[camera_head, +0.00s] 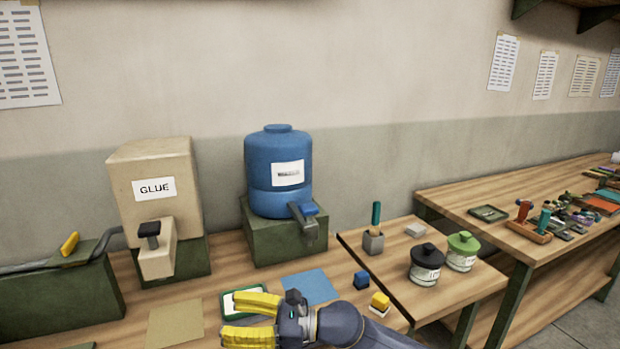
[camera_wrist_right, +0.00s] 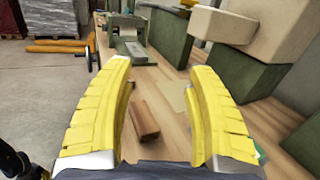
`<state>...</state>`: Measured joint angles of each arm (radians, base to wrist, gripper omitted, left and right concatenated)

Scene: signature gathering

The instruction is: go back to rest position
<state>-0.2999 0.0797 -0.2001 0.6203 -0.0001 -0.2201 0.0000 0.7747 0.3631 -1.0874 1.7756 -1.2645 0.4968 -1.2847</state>
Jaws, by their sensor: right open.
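My right gripper (camera_head: 236,318) is at the bottom centre of the head view, its yellow fingers pointing left above the wooden bench (camera_head: 195,292). In the right wrist view the same gripper (camera_wrist_right: 160,100) has its two yellow fingers wide apart with nothing between them. A brown wooden block (camera_wrist_right: 144,122) lies on the bench, seen between the fingers and lower down. A green-framed pad (camera_head: 243,298) lies on the bench behind the fingers and is partly covered by them. My left gripper does not show.
A beige glue dispenser (camera_head: 150,190) and a blue tank (camera_head: 278,170) stand on green bases along the wall. Black (camera_head: 427,262) and green (camera_head: 462,250) lidded jars stand to the right.

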